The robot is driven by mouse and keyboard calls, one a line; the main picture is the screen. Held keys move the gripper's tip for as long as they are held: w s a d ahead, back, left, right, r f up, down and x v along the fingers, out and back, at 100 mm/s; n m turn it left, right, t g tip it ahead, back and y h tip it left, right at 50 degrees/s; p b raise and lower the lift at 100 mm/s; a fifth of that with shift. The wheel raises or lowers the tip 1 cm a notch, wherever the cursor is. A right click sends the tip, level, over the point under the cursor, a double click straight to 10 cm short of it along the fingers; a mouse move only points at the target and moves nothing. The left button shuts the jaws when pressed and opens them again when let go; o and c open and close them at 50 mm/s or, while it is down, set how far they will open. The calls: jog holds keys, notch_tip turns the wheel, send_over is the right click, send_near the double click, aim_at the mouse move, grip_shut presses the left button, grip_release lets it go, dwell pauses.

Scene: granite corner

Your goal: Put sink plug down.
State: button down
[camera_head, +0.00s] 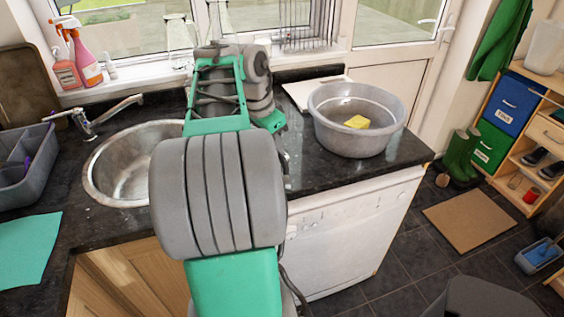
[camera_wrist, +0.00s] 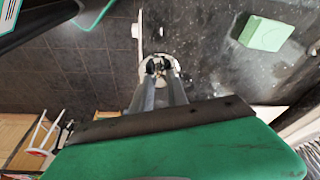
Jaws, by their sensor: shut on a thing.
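In the wrist view my gripper (camera_wrist: 158,67) is shut on the sink plug (camera_wrist: 146,73), a pale, shiny round piece partly hidden behind the fingertips. The plug is over or near the front edge of the dark speckled worktop (camera_wrist: 210,60); I cannot tell whether it touches the surface. In the head view my arm hides the gripper and plug. The round steel sink (camera_head: 108,168) is left of my arm, its right side hidden.
A grey basin (camera_head: 350,137) with a yellow sponge (camera_head: 357,121) stands on the right of the worktop. A green block (camera_wrist: 265,33) lies on the worktop in the wrist view. A grey caddy (camera_head: 22,183) and teal cloth (camera_head: 28,250) are at left. Dark floor tiles lie beyond the edge.

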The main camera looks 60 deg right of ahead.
jog(key=d+f, duration=0.2)
jog(key=w+d+f, duration=0.1)
jog(key=d+f, duration=0.3)
jog(key=d, duration=0.1)
jog(key=shift+w+f, duration=0.2)
jog(key=shift+w, duration=0.1)
jog(key=x, duration=0.2)
jog(key=p+x, duration=0.1)
jog(key=shift+w+f, duration=0.3)
jog(key=shift+f, duration=0.1)
jog(key=shift+f, duration=0.15)
jog(key=shift+f, duration=0.15)
jog(key=c, duration=1.3)
grip_release()
